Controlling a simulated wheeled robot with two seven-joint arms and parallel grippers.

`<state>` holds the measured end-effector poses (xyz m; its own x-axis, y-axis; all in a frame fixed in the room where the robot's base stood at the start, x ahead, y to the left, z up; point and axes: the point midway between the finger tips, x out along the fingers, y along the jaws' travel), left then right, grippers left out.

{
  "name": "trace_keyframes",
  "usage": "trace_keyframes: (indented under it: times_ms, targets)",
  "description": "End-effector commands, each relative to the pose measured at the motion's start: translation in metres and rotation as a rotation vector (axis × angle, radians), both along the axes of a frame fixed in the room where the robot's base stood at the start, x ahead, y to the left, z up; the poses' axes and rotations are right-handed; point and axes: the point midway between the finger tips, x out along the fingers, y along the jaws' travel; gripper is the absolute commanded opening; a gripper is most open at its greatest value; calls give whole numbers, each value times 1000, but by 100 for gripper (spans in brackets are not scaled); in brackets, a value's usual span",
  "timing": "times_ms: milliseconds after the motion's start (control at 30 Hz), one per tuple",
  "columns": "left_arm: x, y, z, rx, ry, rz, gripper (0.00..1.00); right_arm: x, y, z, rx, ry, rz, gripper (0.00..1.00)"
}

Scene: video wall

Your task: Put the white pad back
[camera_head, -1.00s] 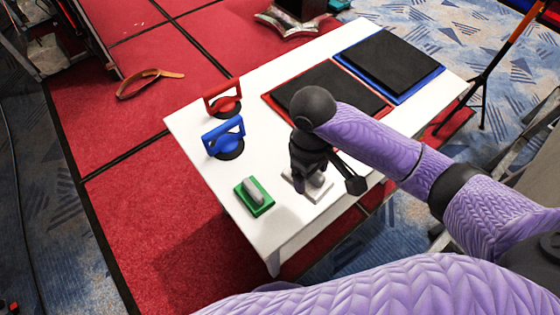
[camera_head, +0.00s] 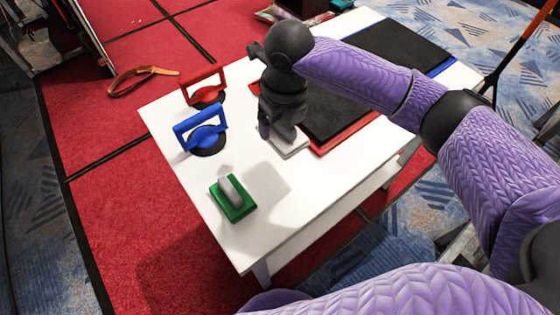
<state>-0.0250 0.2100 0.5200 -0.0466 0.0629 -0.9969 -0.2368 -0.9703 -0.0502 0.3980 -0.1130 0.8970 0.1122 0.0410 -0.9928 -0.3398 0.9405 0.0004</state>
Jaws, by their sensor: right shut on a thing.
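The white pad (camera_head: 291,147) is a flat pale block near the middle of the white table (camera_head: 215,262), low at the table top by the red-edged black panel. Whether it touches the table is hard to tell. My right gripper (camera_head: 280,130) points down and is shut on the white pad, whose grip it covers. My right arm comes in from the right and hides part of the panels. The green pad (camera_head: 232,198) with a grey handle lies on the table's near left part. My left gripper is not in view.
A blue suction lifter (camera_head: 203,135) and a red one (camera_head: 204,88) stand at the table's left edge. A red-edged black panel (camera_head: 335,110) and a blue-edged one (camera_head: 400,48) lie behind my arm. The front right table top is bare. A brown strap lies on the red floor.

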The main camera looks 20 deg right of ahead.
Motion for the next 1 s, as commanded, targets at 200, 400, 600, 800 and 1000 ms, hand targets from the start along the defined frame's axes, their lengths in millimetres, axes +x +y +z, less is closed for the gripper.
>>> trace_keyframes:
  times_ms: [200, 400, 600, 800, 1000]
  targets:
    - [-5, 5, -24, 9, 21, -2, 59, -1, 0, -52, -2, 6, 5, 26]
    - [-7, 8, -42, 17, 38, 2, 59, -1, 0, -93, -2, 7, 4, 26]
    - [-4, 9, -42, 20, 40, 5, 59, 0, 0, -96, -1, -1, 4, 26]
    - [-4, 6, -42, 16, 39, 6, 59, -1, 0, -99, -2, 0, 4, 85]
    - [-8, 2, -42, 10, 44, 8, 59, -1, 0, -99, -2, 0, 3, 100]
